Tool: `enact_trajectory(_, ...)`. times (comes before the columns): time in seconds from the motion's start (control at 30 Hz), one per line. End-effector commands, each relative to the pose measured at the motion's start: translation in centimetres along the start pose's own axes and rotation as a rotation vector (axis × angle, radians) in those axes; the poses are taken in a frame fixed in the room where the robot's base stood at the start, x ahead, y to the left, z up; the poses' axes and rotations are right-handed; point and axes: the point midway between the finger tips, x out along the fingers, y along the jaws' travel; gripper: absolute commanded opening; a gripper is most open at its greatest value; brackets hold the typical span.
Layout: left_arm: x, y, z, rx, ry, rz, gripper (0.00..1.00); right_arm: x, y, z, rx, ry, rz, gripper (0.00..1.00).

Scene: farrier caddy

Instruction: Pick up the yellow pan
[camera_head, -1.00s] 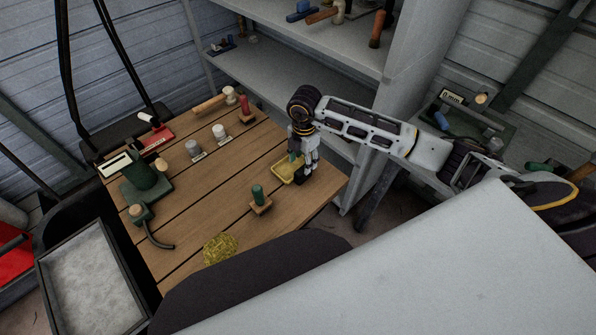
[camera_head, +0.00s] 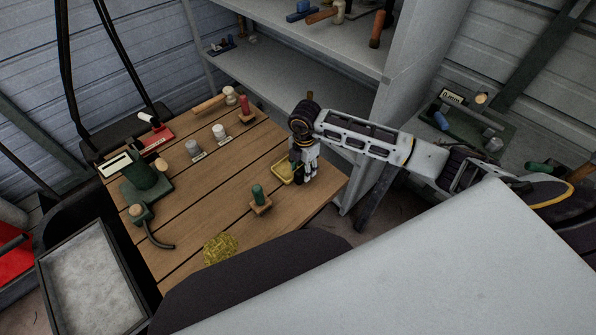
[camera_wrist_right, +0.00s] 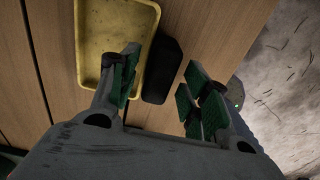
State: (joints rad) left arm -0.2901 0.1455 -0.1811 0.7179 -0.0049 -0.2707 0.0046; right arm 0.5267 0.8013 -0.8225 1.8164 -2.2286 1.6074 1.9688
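The yellow pan (camera_head: 285,170) lies on the wooden table near its right edge, partly hidden by my right gripper in the head view. In the right wrist view, the pan (camera_wrist_right: 108,35) shows as a shallow rectangular tray with a raised rim. A black block-like part (camera_wrist_right: 160,70) sits along its right side; I cannot tell if it is joined to the pan. My right gripper (camera_wrist_right: 163,75) is open, with green finger pads. One finger overlaps the pan's right rim in this view, the other is past the black part, over bare wood. My left gripper is not in view.
A green-handled wooden tool (camera_head: 259,200) stands left of the pan, and a coil of yellow strands (camera_head: 220,247) lies nearer. Several other tools and weights stand farther left and back. Shelving (camera_head: 290,90) rises behind the table.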

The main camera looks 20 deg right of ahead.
Motion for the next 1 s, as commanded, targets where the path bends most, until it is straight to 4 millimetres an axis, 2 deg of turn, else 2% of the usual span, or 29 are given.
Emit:
enact_trajectory(0.03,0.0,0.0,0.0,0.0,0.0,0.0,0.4,0.0,0.0,0.0,0.0,0.0,0.0,0.36)
enact_trajectory(0.3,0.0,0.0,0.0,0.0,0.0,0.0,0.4,0.0,0.0,0.0,0.0,0.0,0.0,0.02)
enact_trajectory(0.33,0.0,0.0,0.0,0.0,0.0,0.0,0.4,0.0,0.0,0.0,0.0,0.0,0.0,0.0)
enact_trajectory(0.73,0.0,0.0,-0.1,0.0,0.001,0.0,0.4,-0.4,0.1,0.0,0.0,0.0,0.002,0.0)
enact_trajectory(1.0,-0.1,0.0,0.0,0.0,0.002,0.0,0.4,-3.0,0.1,0.1,0.001,-0.002,0.003,0.0)
